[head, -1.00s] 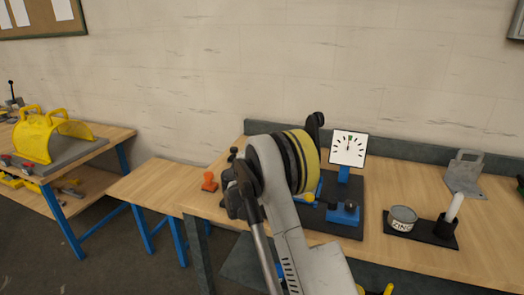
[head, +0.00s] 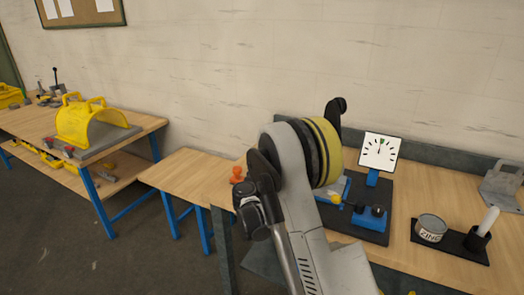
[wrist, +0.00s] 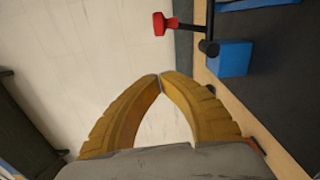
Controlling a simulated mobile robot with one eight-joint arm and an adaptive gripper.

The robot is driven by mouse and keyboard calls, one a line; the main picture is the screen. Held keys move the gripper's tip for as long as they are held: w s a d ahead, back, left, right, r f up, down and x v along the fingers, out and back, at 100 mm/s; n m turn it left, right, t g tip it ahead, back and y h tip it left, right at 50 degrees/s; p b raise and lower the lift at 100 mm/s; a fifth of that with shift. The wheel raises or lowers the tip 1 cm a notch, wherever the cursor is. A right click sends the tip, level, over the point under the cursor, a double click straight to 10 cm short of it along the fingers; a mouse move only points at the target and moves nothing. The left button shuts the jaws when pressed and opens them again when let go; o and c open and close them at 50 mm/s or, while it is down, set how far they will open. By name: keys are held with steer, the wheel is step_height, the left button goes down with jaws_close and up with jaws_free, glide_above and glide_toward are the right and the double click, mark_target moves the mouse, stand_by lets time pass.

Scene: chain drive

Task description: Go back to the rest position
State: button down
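My gripper (wrist: 160,78) shows in the wrist view with its two yellow-brown fingers touching at the tips. Nothing is between them; pale wall shows through the gap behind the tips. In the head view my raised arm stands before the workbench (head: 432,268) and the gripper cannot be made out. The black board (head: 376,230) on the bench carries a dial gauge (head: 378,151) and a blue block (head: 370,218), partly hidden by my arm. The wrist view shows a red knob (wrist: 159,24) on a black rod and a blue block (wrist: 229,58), apart from the fingers.
A can (head: 431,229) and a white candle-like cylinder (head: 488,220) stand at the right of the bench. An orange object (head: 237,174) sits near its left end. A low wooden table (head: 190,175) and a bench with a yellow guard (head: 88,123) stand left. Grey floor is open in front.

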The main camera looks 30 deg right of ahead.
steer(key=s+a+r+m+g+y, duration=0.1)
steer(key=s+a+r+m+y, duration=0.25)
steer(key=s, duration=0.35)
steer(key=s+a+r+m+g+y, duration=0.2)
steer(key=s+a+r, duration=0.15)
steer(key=s, duration=0.45)
steer(key=s+a+f+m+y, duration=0.1)
steer(key=s+a+y, duration=0.3)
steer(key=s+a, duration=0.4)
steer(key=s+a+f+m+g+y, duration=0.1)
steer(key=s+a+y, duration=0.3)
steer(key=s+a, duration=0.4)
steer(key=s+f+m, duration=0.1)
steer(key=s, duration=0.6)
steer(key=shift+s+a+f, duration=0.15)
steer(key=shift+a+f, duration=0.2)
steer(key=shift+a, duration=0.05)
